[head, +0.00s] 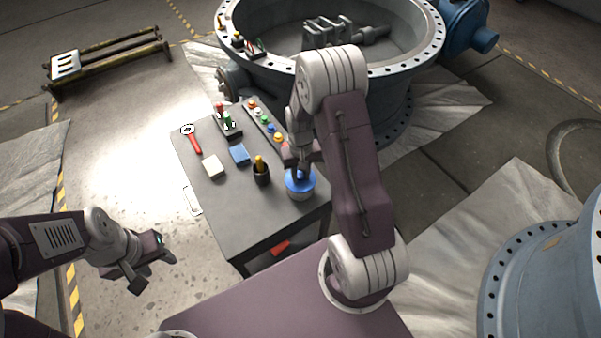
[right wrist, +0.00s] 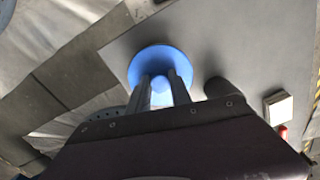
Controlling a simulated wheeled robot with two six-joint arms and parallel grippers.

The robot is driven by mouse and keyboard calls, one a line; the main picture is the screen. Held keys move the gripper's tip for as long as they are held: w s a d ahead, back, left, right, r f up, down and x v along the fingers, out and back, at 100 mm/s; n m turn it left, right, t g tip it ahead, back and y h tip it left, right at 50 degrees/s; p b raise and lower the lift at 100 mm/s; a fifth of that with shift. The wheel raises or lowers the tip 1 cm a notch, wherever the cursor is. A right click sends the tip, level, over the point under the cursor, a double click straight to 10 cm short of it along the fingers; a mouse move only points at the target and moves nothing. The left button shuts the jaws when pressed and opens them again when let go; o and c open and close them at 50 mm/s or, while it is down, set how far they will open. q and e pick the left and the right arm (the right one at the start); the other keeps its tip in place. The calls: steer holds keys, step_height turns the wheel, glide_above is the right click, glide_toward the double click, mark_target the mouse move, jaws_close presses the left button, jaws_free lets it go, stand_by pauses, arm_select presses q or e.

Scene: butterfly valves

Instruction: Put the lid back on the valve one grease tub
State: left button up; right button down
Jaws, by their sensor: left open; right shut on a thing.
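My right gripper (head: 303,174) reaches down from above and is shut on the lid's middle. In the right wrist view, the blue lid (right wrist: 160,55) fills the space around the two fingers (right wrist: 163,92), and it hides the tub. The lid looks roughly level and in line with the tub; I cannot tell whether it rests on the rim or is slightly above it. My left gripper (head: 154,272) is open and empty, left of the table and away from it.
A large flanged valve body (head: 375,82) stands behind. The table's front left is clear.

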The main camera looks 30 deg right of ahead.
stand_by(0.7)
steer(key=c, duration=0.6)
jaws_free()
step_height(320, 180, up, 7)
steer(key=p, duration=0.7)
jaws_close()
